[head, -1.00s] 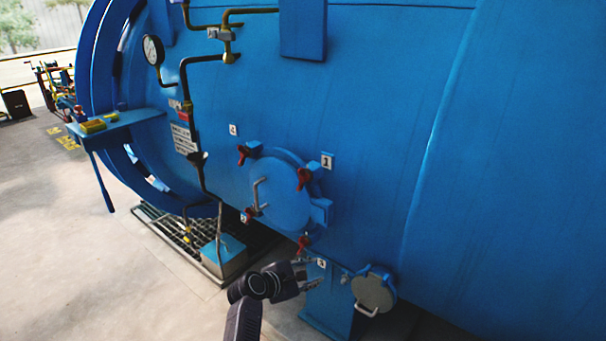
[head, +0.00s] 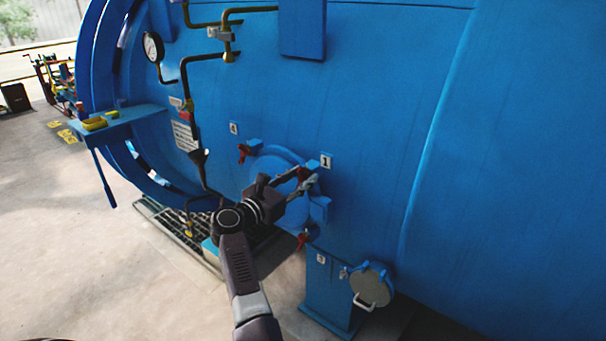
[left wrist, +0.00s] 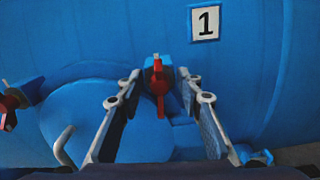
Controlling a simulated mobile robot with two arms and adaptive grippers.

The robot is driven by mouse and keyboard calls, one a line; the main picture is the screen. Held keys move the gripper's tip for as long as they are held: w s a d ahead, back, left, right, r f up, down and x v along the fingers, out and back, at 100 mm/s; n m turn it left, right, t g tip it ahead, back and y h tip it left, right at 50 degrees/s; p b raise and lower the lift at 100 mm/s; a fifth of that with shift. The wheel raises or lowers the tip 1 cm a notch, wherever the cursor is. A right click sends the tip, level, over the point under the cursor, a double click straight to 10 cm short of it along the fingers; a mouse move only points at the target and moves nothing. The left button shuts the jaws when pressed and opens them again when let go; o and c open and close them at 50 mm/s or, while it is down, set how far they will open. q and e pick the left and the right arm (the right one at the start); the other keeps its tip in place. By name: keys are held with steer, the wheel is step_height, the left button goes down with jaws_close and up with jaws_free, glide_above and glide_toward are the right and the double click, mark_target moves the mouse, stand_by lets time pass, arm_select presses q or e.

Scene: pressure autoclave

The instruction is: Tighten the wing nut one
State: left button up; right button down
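Wing nut one is the red wing nut (left wrist: 158,88) beside the label "1" (left wrist: 205,22) in the left wrist view. It sits upright on a blue lug at the edge of the round blue hatch (left wrist: 85,125). My left gripper (left wrist: 157,88) is open, with one finger on each side of the nut; I cannot tell that either touches it. In the head view the left gripper (head: 306,181) is at the hatch's upper right, by label "1" (head: 326,161), and largely covers the nut. My right gripper is not in view.
Other red wing nuts are at the hatch's upper left (head: 243,152) and bottom (head: 302,241). A grey round cover (head: 372,288) is at the lower right. Pipes with a gauge (head: 153,47) run on the left. A blue shelf (head: 140,117) juts out there.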

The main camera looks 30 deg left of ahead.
arm_select(q)
steer(key=shift+w, duration=0.35)
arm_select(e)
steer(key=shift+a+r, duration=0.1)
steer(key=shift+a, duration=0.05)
arm_select(q)
steer(key=shift+c, duration=0.2)
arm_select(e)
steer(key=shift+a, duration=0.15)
arm_select(q)
jaws_close()
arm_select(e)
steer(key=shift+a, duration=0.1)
